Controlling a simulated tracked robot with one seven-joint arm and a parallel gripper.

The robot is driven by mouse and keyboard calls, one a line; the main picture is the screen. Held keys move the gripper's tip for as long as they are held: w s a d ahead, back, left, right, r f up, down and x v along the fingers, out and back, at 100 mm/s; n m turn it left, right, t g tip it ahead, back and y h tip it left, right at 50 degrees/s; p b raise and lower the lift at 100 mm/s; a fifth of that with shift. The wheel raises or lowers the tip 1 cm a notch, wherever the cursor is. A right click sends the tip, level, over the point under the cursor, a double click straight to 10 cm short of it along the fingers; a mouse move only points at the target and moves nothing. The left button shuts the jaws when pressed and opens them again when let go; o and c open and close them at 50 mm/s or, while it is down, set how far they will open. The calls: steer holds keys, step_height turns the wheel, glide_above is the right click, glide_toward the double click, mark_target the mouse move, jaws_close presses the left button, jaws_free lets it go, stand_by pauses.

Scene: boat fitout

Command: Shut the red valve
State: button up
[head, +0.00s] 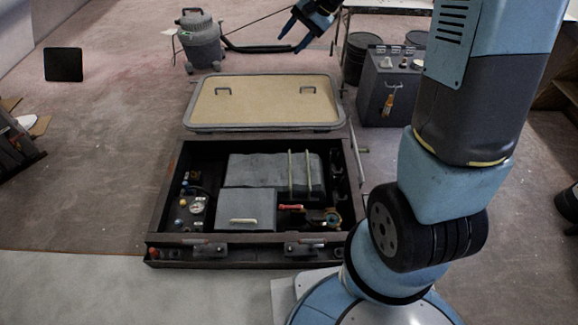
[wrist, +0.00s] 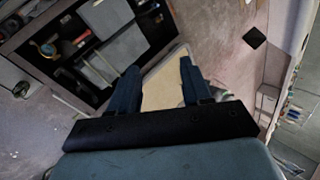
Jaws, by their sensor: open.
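The red valve handle (head: 290,207) is a short red lever lying level inside the open dark bay, right of the grey box with a pale handle. My gripper (head: 296,36) is high up beyond the bay, well away from the handle. Its two blue fingers (wrist: 160,82) are apart with nothing held between them.
The bay's raised lid (head: 264,124) is behind its frame. A large grey box (head: 250,172) and a smaller grey box (head: 246,207) fill the bay's middle. A gauge (head: 196,208) is at left. A vacuum cleaner (head: 200,42) and dark cabinet (head: 388,90) stand behind.

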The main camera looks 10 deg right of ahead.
steer(key=w+a+f+m+y, duration=0.1)
steer(key=w+f+m, duration=0.1)
steer(key=w+f, duration=0.45)
steer(key=w+a+f+m, duration=0.2)
steer(key=w+f, duration=0.1)
steer(key=f, duration=0.7)
steer(key=m+h, duration=0.4)
steer(key=m, duration=0.6)
glide_toward(288, 207)
steer(key=x, duration=0.9)
steer(key=shift+d, duration=0.1)
steer(key=shift+c, duration=0.4)
steer(key=shift+r, duration=0.1)
jaws_close()
